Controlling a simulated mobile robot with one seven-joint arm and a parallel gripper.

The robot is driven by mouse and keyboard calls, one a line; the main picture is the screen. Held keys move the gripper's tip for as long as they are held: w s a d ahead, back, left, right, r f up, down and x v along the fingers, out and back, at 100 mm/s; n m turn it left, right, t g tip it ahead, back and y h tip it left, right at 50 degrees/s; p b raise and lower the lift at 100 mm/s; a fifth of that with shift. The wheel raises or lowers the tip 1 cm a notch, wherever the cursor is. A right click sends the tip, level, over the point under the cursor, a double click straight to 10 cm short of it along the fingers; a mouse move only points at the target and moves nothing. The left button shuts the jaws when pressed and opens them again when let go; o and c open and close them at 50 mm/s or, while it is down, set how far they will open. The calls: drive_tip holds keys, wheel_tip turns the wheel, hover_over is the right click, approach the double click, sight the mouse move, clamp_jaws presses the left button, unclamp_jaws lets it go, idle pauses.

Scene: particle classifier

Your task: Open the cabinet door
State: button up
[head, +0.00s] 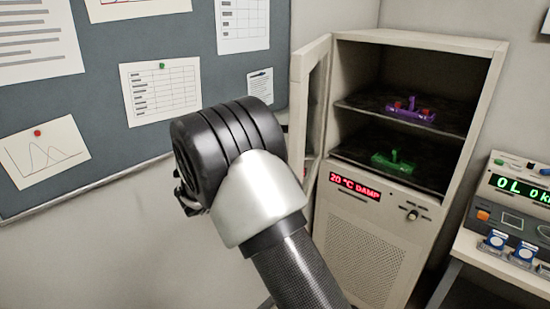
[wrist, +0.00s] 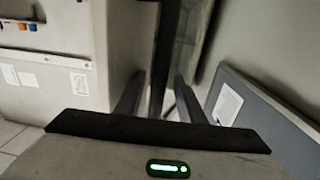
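The beige cabinet (head: 372,235) stands right of centre in the head view. Its glazed door (head: 310,105) is swung wide open on the left side, seen nearly edge-on. Two shelves show inside. My arm covers the area left of the door's lower part, and my gripper is mostly hidden behind my wrist there. In the wrist view my gripper (wrist: 160,98) has its two dark fingers apart. A dark upright bar (wrist: 166,45) shows between and beyond them; I cannot tell whether it is part of the door or whether the fingers touch it.
A purple rack (head: 410,109) and a green rack (head: 393,163) sit on the shelves. The cabinet's red display (head: 355,187) is lit. A pinboard (head: 100,110) covers the left wall. A bench with an instrument (head: 515,195) stands at the right.

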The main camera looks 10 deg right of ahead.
drive_tip(key=shift+a, duration=0.1)
drive_tip(key=b+v, duration=0.2)
drive_tip(key=v, duration=1.5)
drive_tip(key=shift+s, duration=0.2)
